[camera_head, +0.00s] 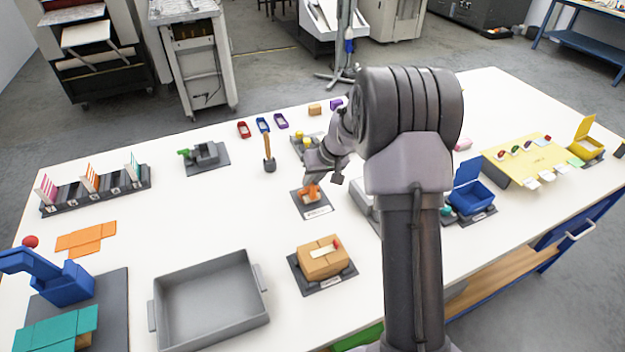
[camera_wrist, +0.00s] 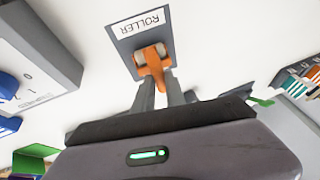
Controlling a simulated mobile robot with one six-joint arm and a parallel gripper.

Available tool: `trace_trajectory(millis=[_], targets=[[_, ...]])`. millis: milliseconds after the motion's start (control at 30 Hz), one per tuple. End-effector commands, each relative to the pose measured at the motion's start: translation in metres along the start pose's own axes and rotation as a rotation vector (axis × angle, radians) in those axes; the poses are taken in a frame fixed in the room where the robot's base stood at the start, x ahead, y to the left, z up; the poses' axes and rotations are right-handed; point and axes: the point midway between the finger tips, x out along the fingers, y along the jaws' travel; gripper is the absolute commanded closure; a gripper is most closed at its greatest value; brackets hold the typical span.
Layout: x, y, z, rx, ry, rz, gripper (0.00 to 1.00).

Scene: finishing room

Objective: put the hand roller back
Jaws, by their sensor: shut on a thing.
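The orange hand roller (camera_head: 311,192) is at the small dark pad (camera_head: 310,208) in the middle of the white table. In the wrist view the roller (camera_wrist: 153,62) lies over the pad (camera_wrist: 126,45), whose white label reads ROLLER. My gripper (camera_head: 318,180) is shut on the roller from above. In the wrist view its two fingers (camera_wrist: 160,90) close around the orange handle. I cannot tell whether the roller touches the pad or is just above it. My arm hides part of the table to the right.
A brown box (camera_head: 323,262) on a dark pad and a grey tray (camera_head: 208,300) stand nearer the front. A grey box (camera_head: 364,200) is close on the right, partly behind my arm. The table left of the pad is clear.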

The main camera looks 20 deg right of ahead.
Motion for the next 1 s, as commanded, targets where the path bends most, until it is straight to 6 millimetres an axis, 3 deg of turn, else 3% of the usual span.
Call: trace_trajectory(millis=[400,433,533,833,1000], targets=[[0.010,0.002,0.007,0.001,-0.008,-0.001,1.00],[0.010,0.002,0.007,0.001,-0.009,-0.001,0.80],[0.010,0.002,0.007,0.001,-0.008,-0.001,0.62],[0.007,0.002,0.004,0.000,-0.005,0.000,0.62],[-0.021,-0.001,-0.003,0.000,0.000,0.001,0.62]])
